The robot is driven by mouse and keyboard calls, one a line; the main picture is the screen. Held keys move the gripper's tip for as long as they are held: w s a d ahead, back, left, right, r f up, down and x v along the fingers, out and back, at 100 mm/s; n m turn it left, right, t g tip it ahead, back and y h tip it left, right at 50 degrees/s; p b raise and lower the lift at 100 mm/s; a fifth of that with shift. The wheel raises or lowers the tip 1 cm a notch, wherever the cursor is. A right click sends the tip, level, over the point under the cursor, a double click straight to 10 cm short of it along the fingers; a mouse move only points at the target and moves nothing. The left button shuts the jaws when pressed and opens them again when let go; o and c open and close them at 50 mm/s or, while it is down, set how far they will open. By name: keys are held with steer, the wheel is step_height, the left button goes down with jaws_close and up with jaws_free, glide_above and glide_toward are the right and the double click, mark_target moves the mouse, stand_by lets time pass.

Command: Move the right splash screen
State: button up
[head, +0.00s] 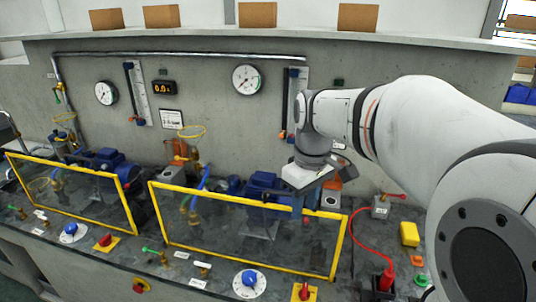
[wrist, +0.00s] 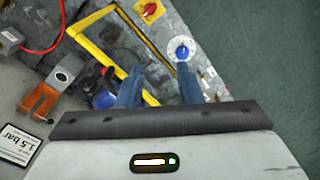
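The right splash screen (head: 250,201) is a clear panel in a yellow frame. It stands slightly tilted in front of the right pump, and its frame also shows in the wrist view (wrist: 93,47). My gripper (head: 305,207) is at the right part of its top bar in the head view. I cannot tell whether either finger touches the bar. The left splash screen (head: 75,165) stands to the left.
A blue dial (head: 249,279) and a red knob (head: 303,291) sit in front of the right screen. A red plug with cable (head: 386,279) and a yellow block (head: 409,234) lie to the right. The concrete wall with gauges (head: 246,79) rises behind.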

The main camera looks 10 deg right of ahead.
steer(key=w+r+n+g+p, duration=0.1)
steer(key=w+r+n, duration=0.15)
steer(key=w, duration=0.35)
steer(key=w+r+n+g+p, duration=0.1)
steer(key=w+r+n, duration=0.1)
steer(key=w+n, duration=0.25)
steer(key=f, duration=0.7)
steer(key=shift+s+a+p, duration=0.3)
steer(key=shift+p, duration=0.1)
steer(key=shift+c, duration=0.2)
jaws_close()
steer(key=shift+f, duration=0.1)
